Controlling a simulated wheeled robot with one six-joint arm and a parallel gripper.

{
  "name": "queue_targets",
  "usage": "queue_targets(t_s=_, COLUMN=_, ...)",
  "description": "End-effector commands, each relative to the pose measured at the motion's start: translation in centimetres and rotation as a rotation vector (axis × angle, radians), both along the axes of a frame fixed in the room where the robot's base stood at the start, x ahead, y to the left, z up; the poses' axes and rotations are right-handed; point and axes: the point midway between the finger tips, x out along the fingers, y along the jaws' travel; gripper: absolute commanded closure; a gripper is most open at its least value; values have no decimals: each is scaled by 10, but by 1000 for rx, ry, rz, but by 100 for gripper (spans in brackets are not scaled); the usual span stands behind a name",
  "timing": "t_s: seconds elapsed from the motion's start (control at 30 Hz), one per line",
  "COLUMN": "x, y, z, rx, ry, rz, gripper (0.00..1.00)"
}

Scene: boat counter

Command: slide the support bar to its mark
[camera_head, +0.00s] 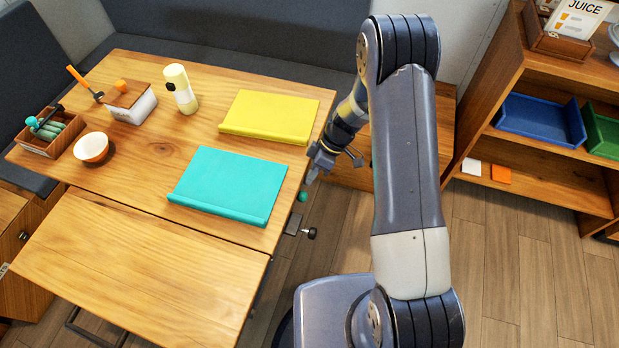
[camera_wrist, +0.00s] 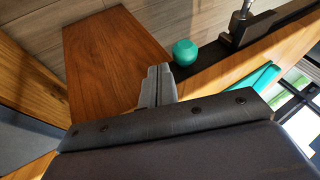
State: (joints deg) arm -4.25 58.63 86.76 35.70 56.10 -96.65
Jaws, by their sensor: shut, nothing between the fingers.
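A dark rail (camera_wrist: 212,57) runs along the side of the wooden table (camera_head: 50,160). A green ball-shaped knob (camera_wrist: 185,52) sits on it and also shows in the head view (camera_head: 303,196). Further along is a dark bracket (camera_wrist: 247,30) with a metal pin; the head view shows this bracket (camera_head: 293,222) with a black knob (camera_head: 311,233). I cannot tell which piece is the support bar, and I cannot make out a mark. My gripper (camera_wrist: 159,72) is shut and empty, its fingertips just left of the green knob; it also shows beside the table's right edge (camera_head: 314,176).
A teal tray-like board (camera_head: 228,186) and a yellow one (camera_head: 268,117) lie near the table's right side. A bottle (camera_head: 180,88), a bowl (camera_head: 91,148) and a caddy (camera_head: 50,132) stand further left. A lower wooden leaf (camera_head: 140,270) adjoins the front. A shelf (camera_head: 545,150) stands right.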

Motion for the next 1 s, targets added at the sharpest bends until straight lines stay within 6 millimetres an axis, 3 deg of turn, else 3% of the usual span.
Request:
queue_targets(t_s=0.2, x=-12, y=4, z=-3, rx=0, ry=0, rz=-1, gripper=100)
queue_targets(t_s=0.67, x=-16, y=5, z=-6, rx=0, ry=-1, rz=0, gripper=100)
queue_targets(t_s=1.0, x=-36, y=12, z=-9, rx=0, ry=11, rz=4, gripper=100)
